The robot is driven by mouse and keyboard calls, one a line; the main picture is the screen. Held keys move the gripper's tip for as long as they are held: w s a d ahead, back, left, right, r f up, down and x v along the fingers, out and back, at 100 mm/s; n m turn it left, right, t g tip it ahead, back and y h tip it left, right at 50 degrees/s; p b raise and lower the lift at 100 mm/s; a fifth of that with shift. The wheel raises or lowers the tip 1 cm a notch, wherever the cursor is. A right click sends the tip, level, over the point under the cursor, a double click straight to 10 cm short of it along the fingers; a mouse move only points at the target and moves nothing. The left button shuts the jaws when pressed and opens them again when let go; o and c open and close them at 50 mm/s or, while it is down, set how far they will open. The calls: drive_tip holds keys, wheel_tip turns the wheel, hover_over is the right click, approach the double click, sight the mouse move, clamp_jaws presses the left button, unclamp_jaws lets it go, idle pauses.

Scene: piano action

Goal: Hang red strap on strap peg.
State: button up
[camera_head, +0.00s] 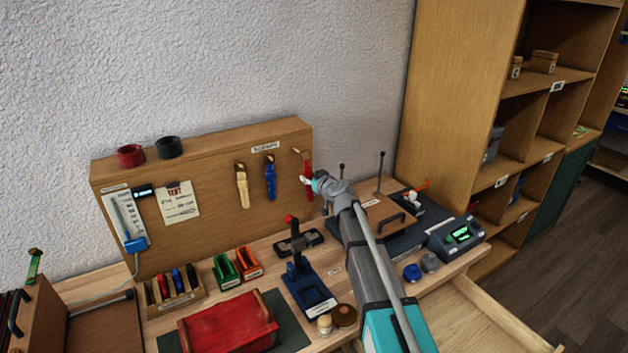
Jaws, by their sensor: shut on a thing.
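The red strap (307,170) is upright against the wooden back board, at the right end of a row with a cream strap (242,186) and a blue strap (270,178). My gripper (309,183) reaches up from the lower right and is shut on the red strap. Its fingers cover part of the strap's lower half. A small peg (297,152) shows at the top of the red strap. I cannot tell whether the strap's loop is around the peg or just in front of it.
Below the board, the bench holds a blue press stand (309,282), green and orange holders (226,270) and a red box (228,322). An open drawer (490,320) juts out lower right.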

drive_tip(key=shift+r+x, duration=0.15)
drive_tip(key=shift+x, duration=1.2)
drive_tip(key=shift+r+x, duration=0.2)
drive_tip(key=shift+x, duration=1.15)
drive_tip(key=shift+w+a+f+b, duration=0.3)
drive_tip(key=shift+w+f+b, duration=0.15)
drive_tip(key=shift+b, duration=0.2)
drive_tip(key=o, duration=1.2)
drive_tip(key=s+d+f+m+g+h, duration=0.2)
drive_tip(key=s+d, duration=0.7)
drive_tip(key=s, duration=0.5)
drive_tip(key=s+d+f+m+g+h, duration=0.2)
drive_tip(key=s+d+f+g+h, duration=0.2)
drive_tip(key=s, duration=1)
drive_tip(key=s+d+f+m+g+h, duration=0.2)
drive_tip(key=s+d+f+g, duration=0.5)
drive_tip(key=s+d, duration=0.7)
drive_tip(key=shift+s+d+f+m+h, duration=0.2)
drive_tip(key=shift+d+f+m+h, duration=0.2)
drive_tip(key=shift+d+f, duration=0.4)
